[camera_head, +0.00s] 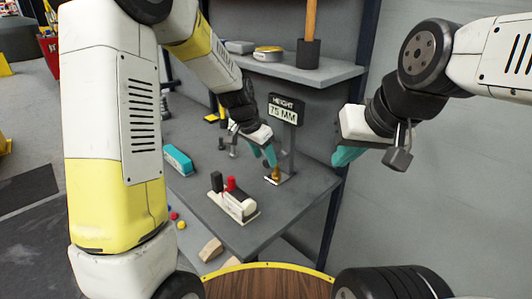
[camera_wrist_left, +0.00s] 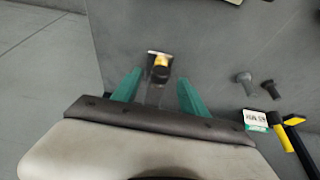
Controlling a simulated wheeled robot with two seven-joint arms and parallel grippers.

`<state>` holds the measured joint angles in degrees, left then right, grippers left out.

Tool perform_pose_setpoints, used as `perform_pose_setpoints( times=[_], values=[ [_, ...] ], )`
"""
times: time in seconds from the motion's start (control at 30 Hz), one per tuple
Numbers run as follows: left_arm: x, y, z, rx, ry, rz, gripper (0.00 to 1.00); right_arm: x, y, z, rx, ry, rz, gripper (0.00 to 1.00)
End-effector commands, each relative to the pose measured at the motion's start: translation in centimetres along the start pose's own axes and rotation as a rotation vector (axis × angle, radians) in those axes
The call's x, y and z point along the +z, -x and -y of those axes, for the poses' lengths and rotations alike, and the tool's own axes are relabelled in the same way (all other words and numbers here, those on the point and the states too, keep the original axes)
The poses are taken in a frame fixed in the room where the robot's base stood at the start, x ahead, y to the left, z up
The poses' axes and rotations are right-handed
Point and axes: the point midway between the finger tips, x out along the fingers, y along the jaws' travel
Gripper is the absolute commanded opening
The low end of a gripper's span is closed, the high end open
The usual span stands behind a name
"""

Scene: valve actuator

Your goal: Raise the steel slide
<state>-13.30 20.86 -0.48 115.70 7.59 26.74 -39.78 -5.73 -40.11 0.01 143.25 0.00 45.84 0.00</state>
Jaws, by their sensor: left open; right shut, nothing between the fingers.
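A dark upright stand (camera_head: 291,150) on the workbench carries a sign (camera_head: 285,108) reading "HEIGHT 75 MM". A small brass piece (camera_head: 275,173) sits on the pale plate at its foot; a brass and black piece (camera_wrist_left: 160,68) shows in the left wrist view. I cannot clearly make out the steel slide. My left gripper (camera_head: 268,155), with teal fingers, is open just left of the stand and above the brass piece. In the left wrist view its fingers (camera_wrist_left: 158,92) are spread, with the brass piece beyond them. My right gripper (camera_head: 346,156) is shut and empty, right of the stand.
A white device (camera_head: 236,203) with red and black knobs stands at the bench's front. A teal case (camera_head: 178,160) lies left. A shelf (camera_head: 300,72) overhangs the back. Bolts (camera_wrist_left: 243,78) and a yellow-black tool (camera_wrist_left: 291,133) lie right in the wrist view.

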Motion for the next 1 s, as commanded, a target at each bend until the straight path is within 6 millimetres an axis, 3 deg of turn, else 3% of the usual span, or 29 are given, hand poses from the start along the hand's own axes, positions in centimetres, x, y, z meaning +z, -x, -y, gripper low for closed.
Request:
perform_pose_setpoints(
  times=[0.2,0.5,0.77,1.0],
  values=[
    [0.0,-2.2,0.0,0.001,0.002,0.001,0.51,0.0,0.0,0.0,0.0,0.0,0.0,0.0],
    [0.0,-2.4,0.0,0.0,0.002,0.0,0.51,0.0,0.0,0.0,0.0,0.0,0.0,0.0],
    [0.0,-2.4,0.0,0.0,0.002,0.0,0.0,0.0,0.0,0.0,0.0,0.0,0.0,0.0],
    [0.0,-2.3,0.0,0.0,0.002,0.0,0.0,0.0,0.0,0.0,0.0,0.0,0.0,0.0]
  ],
)
